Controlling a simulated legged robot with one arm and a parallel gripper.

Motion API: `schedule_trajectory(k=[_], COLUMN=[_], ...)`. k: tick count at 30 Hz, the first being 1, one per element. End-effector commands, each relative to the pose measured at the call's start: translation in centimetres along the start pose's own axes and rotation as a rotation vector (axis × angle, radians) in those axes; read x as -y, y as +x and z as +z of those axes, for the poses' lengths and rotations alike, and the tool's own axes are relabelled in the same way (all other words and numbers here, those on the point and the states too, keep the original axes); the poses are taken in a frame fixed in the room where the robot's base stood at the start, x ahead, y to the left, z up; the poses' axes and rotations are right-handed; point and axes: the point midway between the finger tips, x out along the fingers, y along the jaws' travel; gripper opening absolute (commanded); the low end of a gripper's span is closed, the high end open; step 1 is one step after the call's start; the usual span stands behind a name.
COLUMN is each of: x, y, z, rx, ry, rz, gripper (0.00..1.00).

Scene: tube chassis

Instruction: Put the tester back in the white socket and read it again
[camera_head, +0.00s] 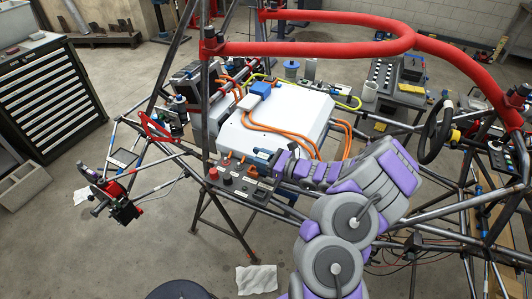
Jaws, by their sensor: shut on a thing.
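My gripper (266,156) is at the end of my purple and grey arm, just above the back right of a dark panel (222,190) with knobs and sockets. It is shut on a small dark and blue piece, which I take to be the tester; the fingers hide most of it. I cannot tell whether the piece touches a socket. No reading can be made out at this size.
A white box (285,112) with orange cables (279,131) and a blue connector (260,88) lies behind the gripper. Red padded tubes (310,48) cross above. A steering wheel (435,128) stands at right. Dark frame tubes surround the panel. The floor at front left is mostly clear.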

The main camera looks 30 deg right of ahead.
Motion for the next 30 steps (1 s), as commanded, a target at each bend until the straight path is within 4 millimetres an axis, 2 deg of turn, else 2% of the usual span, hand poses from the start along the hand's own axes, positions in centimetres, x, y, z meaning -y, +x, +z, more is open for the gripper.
schedule_trajectory(k=[1,3,9,21,30], x=[0.5,1.1,2.0,0.9,1.2], y=[-0.4,-0.9,-1.6,-0.6,-0.9], z=[-0.9,-1.6,-2.5,-2.0,-1.9], rx=[-0.001,0.004,0.007,-0.001,0.006], ry=[0.002,0.006,0.017,0.001,0.009], rz=[-0.004,-0.005,-0.005,-0.009,-0.004], gripper=[0.00,0.00,0.00,0.00,0.00])
